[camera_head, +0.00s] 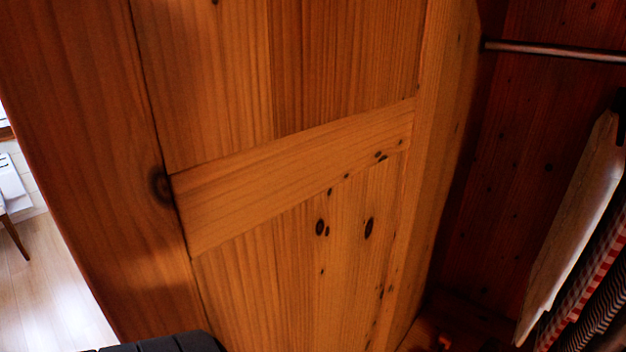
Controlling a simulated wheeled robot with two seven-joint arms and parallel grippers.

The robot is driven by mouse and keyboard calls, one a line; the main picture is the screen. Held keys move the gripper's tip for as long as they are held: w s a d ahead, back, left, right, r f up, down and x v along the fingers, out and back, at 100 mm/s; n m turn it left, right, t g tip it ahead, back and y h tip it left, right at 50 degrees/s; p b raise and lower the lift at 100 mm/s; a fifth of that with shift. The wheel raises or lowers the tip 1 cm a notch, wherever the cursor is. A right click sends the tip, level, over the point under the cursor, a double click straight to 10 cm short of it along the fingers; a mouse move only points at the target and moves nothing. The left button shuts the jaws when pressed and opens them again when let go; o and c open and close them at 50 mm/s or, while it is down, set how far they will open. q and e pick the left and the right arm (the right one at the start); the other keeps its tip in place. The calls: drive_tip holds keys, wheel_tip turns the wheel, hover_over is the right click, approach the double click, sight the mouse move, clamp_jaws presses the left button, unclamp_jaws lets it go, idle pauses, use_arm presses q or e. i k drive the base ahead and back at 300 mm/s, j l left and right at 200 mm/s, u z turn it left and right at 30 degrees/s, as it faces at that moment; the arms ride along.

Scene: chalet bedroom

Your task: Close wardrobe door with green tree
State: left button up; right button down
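A wooden wardrobe door (290,180) fills the left and middle of the head view, very close to me. It stands open, with its panelled side facing me and a horizontal rail across it. No green tree shows on the side that I see. The open wardrobe interior (500,180) lies to the right of the door. A dark grey part, probably mine, shows at the bottom edge, close to the door's lower left; I cannot tell whether it touches. Neither gripper's fingers are in view.
A metal hanging rod (560,50) crosses the wardrobe at the upper right. Hung clothes (580,240), white, red-checked and striped, are at the right edge. Beyond the door's left edge there is pale wooden floor (45,290) and part of a piece of furniture with a wooden leg (14,236).

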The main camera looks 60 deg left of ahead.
sight(248, 174)
drive_tip(key=k+j, duration=0.25)
drive_tip(key=j, duration=0.15)
drive_tip(key=k+j, duration=0.55)
drive_tip(key=j, duration=0.25)
drive_tip(key=k+j+u, duration=0.1)
drive_tip(key=j, duration=0.25)
